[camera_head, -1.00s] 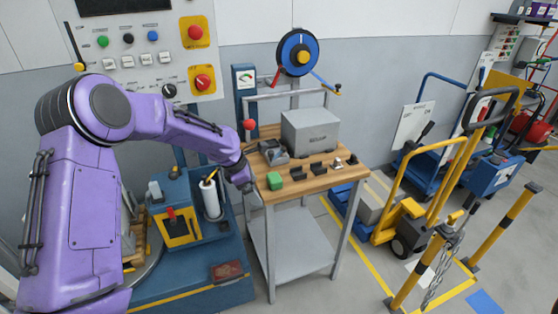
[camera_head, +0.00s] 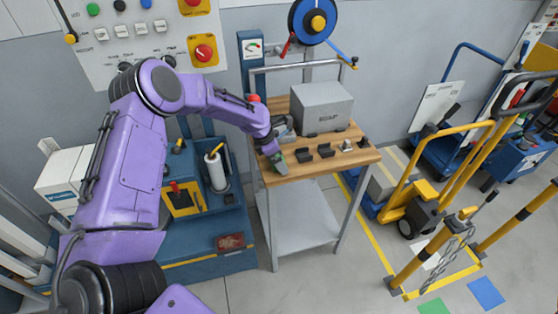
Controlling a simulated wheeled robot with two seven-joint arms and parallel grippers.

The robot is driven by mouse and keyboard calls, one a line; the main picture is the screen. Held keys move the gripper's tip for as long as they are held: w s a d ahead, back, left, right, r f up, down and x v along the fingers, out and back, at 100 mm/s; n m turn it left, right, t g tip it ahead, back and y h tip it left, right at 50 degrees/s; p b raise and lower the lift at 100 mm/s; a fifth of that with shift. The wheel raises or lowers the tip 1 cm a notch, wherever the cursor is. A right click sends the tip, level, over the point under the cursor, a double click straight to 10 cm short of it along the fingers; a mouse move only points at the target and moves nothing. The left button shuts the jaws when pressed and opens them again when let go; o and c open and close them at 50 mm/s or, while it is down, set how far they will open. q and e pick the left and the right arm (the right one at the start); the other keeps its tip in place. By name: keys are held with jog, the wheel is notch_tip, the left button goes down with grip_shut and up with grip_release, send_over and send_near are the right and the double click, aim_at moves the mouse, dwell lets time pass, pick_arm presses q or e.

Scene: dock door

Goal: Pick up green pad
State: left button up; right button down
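The green pad (camera_head: 277,157) is a small green block at the front left of the wooden-topped table (camera_head: 318,173). Only a little of it shows, because my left gripper (camera_head: 279,165) covers most of it. My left arm comes in from the left and the gripper points down at the pad. The fingers are too small and overlapped to tell whether they are open or closed on it. My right gripper is not in view.
Several small black holders (camera_head: 326,151) stand in a row right of the pad. A grey box (camera_head: 320,108) is behind them. A blue cabinet (camera_head: 215,220) is left of the table. A yellow hand truck (camera_head: 425,195) stands to the right.

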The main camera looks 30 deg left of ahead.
pick_arm(q)
jog(key=shift+s+r, duration=0.1)
jog(key=shift+s, duration=0.1)
jog(key=shift+s+r, duration=0.15)
jog(key=shift+s, duration=0.05)
jog(key=shift+c, duration=0.6)
jog(key=c, duration=0.9)
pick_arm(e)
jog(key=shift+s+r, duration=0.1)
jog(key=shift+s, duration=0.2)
pick_arm(q)
jog(key=shift+w, duration=0.1)
